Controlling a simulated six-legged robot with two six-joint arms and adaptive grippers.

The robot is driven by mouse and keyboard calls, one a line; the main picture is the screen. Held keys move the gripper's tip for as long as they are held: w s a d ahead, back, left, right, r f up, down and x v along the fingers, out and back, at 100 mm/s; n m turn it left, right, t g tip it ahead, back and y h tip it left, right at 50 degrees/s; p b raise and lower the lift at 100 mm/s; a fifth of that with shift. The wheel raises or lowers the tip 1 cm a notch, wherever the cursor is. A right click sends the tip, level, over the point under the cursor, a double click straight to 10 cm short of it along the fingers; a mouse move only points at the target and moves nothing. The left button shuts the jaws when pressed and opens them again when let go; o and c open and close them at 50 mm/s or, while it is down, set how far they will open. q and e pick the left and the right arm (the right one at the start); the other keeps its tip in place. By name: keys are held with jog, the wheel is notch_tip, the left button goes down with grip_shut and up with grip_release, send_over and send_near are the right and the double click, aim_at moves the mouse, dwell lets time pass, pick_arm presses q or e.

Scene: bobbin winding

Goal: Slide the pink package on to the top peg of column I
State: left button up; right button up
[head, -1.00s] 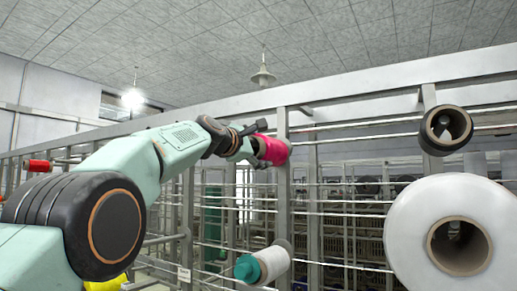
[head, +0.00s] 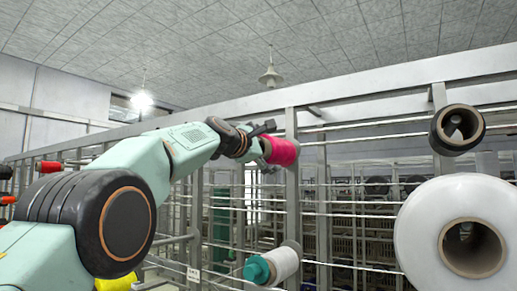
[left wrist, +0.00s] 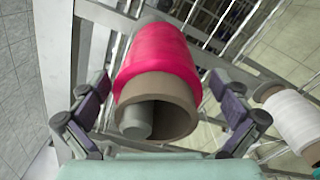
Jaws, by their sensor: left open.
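The pink package (head: 283,152), a pink spool on a brown tube, sits high against a grey upright post (head: 293,200) of the rack. In the left wrist view the pink package (left wrist: 158,58) shows its open tube end, with a grey peg end (left wrist: 135,122) inside the tube, so it is around a peg. My left gripper (head: 264,150) is at the near end of the package. Its jaws are open, one finger on each side with gaps to the package in the left wrist view (left wrist: 168,92). My right gripper is out of view.
A white spool with a teal end (head: 270,266) sits lower on the same post. Thin horizontal rods cross the rack. A yellow spool (head: 118,284) lies below my arm.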

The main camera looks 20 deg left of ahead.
pick_arm(q)
jog(key=shift+s+a+r, duration=0.1)
jog(key=shift+s+r, duration=0.05)
jog(key=shift+s, duration=0.25)
jog(key=shift+s+a+r, duration=0.1)
jog(key=shift+s+r, duration=0.05)
jog(key=shift+s, duration=0.25)
jog(key=shift+s+a+f, duration=0.25)
jog(key=shift+s, duration=0.25)
jog(key=v, duration=0.9)
jog(key=shift+w+f, duration=0.1)
jog(key=shift+w, duration=0.05)
